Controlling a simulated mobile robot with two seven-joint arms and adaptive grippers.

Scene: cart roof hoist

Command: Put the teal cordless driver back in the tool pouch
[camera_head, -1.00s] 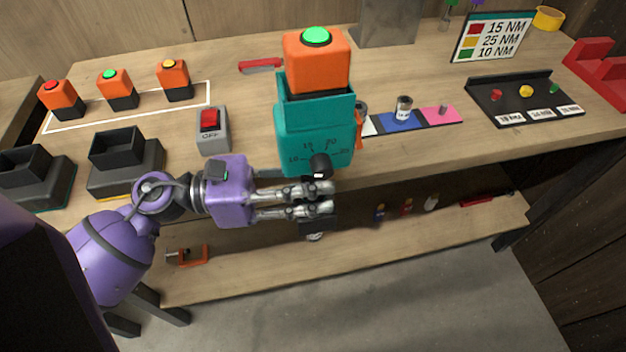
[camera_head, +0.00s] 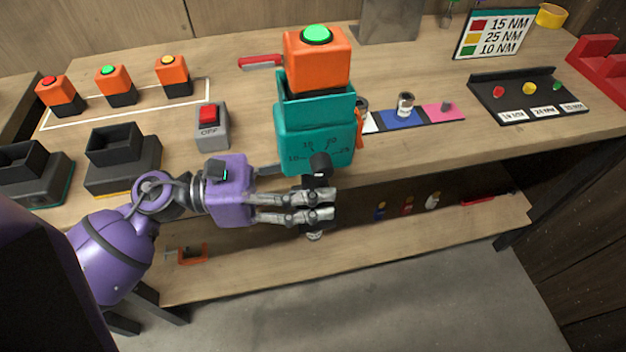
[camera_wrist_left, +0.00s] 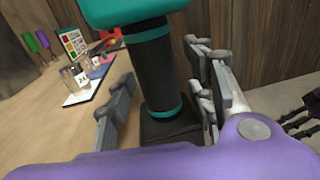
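The teal cordless driver (camera_head: 312,138) stands upright in the head view, in front of the table's edge. Its body carries a dial scale and a black knob. An orange block with a green button (camera_head: 317,58) sits in its top. My left gripper (camera_head: 320,204) is below the body, its fingers around the black handle, which shows in the left wrist view (camera_wrist_left: 158,82) with a teal ring and a dark foot. The exact finger contact is partly hidden. Dark fingers at the right edge of the wrist view look like my right gripper (camera_wrist_left: 297,115). I cannot make out a tool pouch.
Several orange blocks with coloured buttons, such as the red one (camera_head: 58,94), stand on the table at left, behind black holders (camera_head: 122,165). A grey switch box (camera_head: 211,128), a coloured strip (camera_head: 402,119) and a black tray (camera_head: 527,98) are also there. A lower shelf (camera_head: 350,250) holds small items.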

